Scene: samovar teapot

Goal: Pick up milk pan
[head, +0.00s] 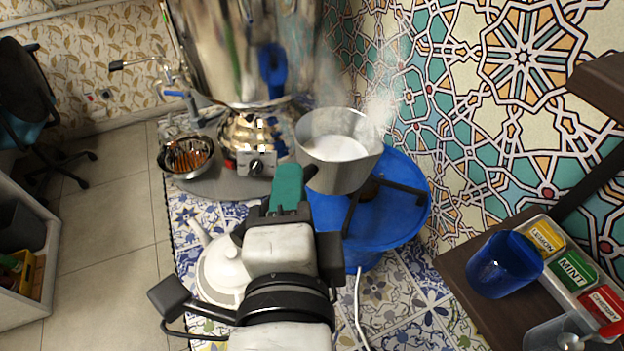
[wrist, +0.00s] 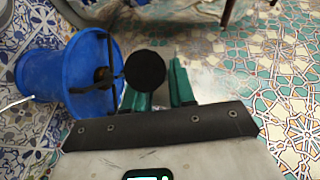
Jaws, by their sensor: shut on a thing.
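The milk pan (head: 340,172) is a grey metal pan with white milk in it, and pale steam rises beside it. It appears roughly level, in front of and partly over the blue round stand (head: 412,222). The stand's black grate (head: 400,188) shows bare to the right of the pan. My gripper (head: 291,183) has green fingers and is shut on the pan's dark handle at its near left side. In the wrist view the fingers (wrist: 158,85) flank a round black end, apparently the handle's. The blue stand (wrist: 50,68) is left of them there. The pan's underside is partly hidden.
A large shiny samovar (head: 245,45) stands behind, with a bowl (head: 187,157) at its left. A white teapot (head: 220,268) is left of my gripper. A dark shelf (head: 478,303) at right bears a blue cup (head: 505,264) and tea boxes (head: 573,268).

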